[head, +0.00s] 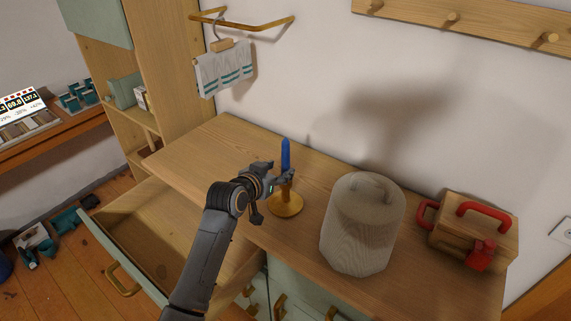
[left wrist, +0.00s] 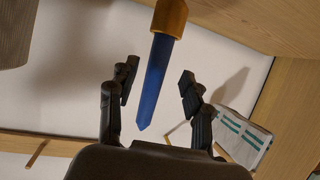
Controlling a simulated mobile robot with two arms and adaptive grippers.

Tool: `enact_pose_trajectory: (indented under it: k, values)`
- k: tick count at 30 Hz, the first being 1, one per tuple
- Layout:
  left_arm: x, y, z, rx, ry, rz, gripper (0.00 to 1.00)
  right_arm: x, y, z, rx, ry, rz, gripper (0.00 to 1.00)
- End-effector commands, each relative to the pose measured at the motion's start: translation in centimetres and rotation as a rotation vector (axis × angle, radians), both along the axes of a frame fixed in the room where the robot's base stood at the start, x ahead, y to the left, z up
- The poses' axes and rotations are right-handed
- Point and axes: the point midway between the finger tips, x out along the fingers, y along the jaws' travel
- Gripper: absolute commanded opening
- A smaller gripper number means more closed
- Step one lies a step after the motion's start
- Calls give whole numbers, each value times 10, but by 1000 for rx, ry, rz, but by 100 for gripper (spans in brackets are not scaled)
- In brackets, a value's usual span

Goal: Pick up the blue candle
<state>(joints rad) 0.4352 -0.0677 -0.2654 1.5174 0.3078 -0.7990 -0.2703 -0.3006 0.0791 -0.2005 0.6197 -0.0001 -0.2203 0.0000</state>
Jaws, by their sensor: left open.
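The blue candle (head: 286,157) stands upright in a brass-coloured holder (head: 287,206) on the wooden dresser top. My left gripper (head: 283,176) is at the candle, level with its lower part and the top of the holder. In the left wrist view the blue candle (left wrist: 154,82) lies between the two fingers of my left gripper (left wrist: 157,85), with a gap on each side. The fingers are open and hold nothing. The candle's lower part is partly hidden by the gripper in the head view. My right gripper is not in view.
A ribbed, pale lidded container (head: 362,235) stands right of the candle. A wooden box with red handles (head: 470,232) is farther right. An open drawer (head: 165,240) juts out at the left. A striped towel (head: 222,72) hangs from a wall rail behind.

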Motion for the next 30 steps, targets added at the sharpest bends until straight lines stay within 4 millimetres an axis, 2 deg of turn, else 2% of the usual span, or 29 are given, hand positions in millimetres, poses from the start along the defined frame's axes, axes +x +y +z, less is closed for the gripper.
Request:
enact_pose_trajectory:
  k: [4,9,20,27,30]
  values:
    - [15,-12,-1,-1,3,-1,50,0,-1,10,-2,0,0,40]
    - [28,-18,-9,0,1,0,50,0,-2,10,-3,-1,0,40]
    - [32,-20,-12,0,0,1,50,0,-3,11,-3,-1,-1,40]
    - [32,-20,-12,0,0,0,1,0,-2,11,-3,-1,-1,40]
    - [32,-20,-11,0,-1,0,0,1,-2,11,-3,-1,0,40]
